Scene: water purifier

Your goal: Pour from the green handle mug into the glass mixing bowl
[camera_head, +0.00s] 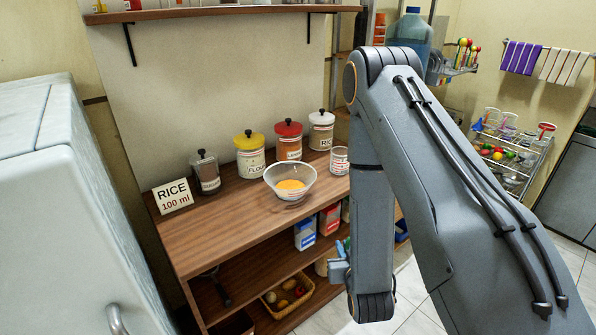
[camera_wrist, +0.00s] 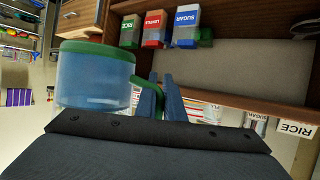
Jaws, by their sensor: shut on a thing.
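The green handle mug (camera_wrist: 95,82) has a translucent bluish body, a green band at its top edge in the wrist view, and a green handle. My gripper (camera_wrist: 162,98) is shut on the handle, with the mug body to the left of the fingers. I cannot tell the mug's true tilt from this view. In the head view my arm largely hides the gripper and mug. The glass mixing bowl (camera_head: 303,178) stands upright on the wooden counter, with orange-yellow contents at its bottom. The gripper is right of and lower than the bowl in that picture, apart from it.
A "RICE 100 ml" sign (camera_head: 173,196) stands at the counter's left. Canisters (camera_head: 249,160) line the back, and a glass jar (camera_head: 339,161) stands right of the bowl. The counter front (camera_head: 215,240) is clear. Boxes (camera_head: 305,233) sit on the shelf below.

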